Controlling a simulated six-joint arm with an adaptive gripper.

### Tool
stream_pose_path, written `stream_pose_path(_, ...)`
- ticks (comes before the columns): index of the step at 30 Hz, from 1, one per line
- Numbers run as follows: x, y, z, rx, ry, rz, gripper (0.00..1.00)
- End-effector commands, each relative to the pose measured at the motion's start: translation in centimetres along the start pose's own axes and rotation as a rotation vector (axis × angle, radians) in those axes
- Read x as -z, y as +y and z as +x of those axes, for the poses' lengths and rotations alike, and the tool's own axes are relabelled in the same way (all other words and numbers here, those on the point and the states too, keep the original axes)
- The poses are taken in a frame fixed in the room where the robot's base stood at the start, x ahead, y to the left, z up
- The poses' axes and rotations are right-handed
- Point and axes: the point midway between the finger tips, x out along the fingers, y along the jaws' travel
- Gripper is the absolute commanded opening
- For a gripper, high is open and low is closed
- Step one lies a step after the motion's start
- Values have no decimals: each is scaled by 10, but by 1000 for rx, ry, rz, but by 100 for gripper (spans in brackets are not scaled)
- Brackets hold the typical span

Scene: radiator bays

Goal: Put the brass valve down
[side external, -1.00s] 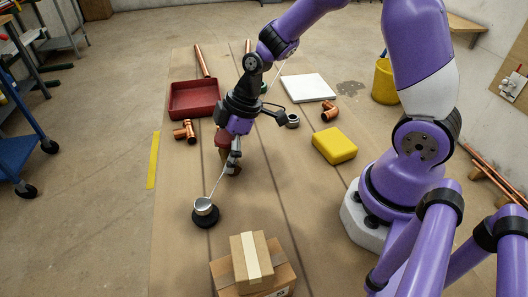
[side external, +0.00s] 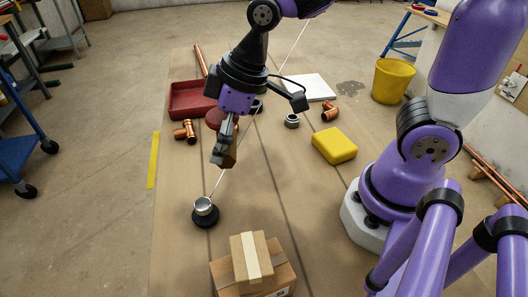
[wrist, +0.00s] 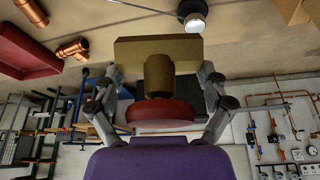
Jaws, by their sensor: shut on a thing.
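The brass valve (side external: 230,156) is held in my gripper (side external: 224,150), up off the table in the side external view. It has a brass body (wrist: 158,75) and a red round handwheel (wrist: 160,111). In the wrist view, the fingers stand on both sides of the valve, with a wide brass block (wrist: 158,46) at the far end. The handwheel is on the side toward my wrist. In the side view the fingers hide part of the valve. The valve looks tilted.
A red tray (side external: 190,114), copper fittings (side external: 185,132), a white plate (side external: 306,88), a yellow block (side external: 334,146) and cardboard boxes (side external: 252,279) lie around. A silver piece on a black base (side external: 204,216) has a thin pale rod rising past my gripper.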

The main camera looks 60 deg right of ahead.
Motion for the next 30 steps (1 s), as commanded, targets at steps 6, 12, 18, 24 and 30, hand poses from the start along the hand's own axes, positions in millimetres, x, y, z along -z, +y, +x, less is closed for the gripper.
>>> stream_pose_path(6,-12,71,-7,-177,7,430,28)
stream_pose_path(12,-30,109,-6,-244,11,594,28)
stream_pose_path(18,-59,155,15,-244,10,598,28)
stream_pose_path(24,-81,192,32,-242,13,590,28)
stream_pose_path(30,-89,203,41,-240,14,585,28)
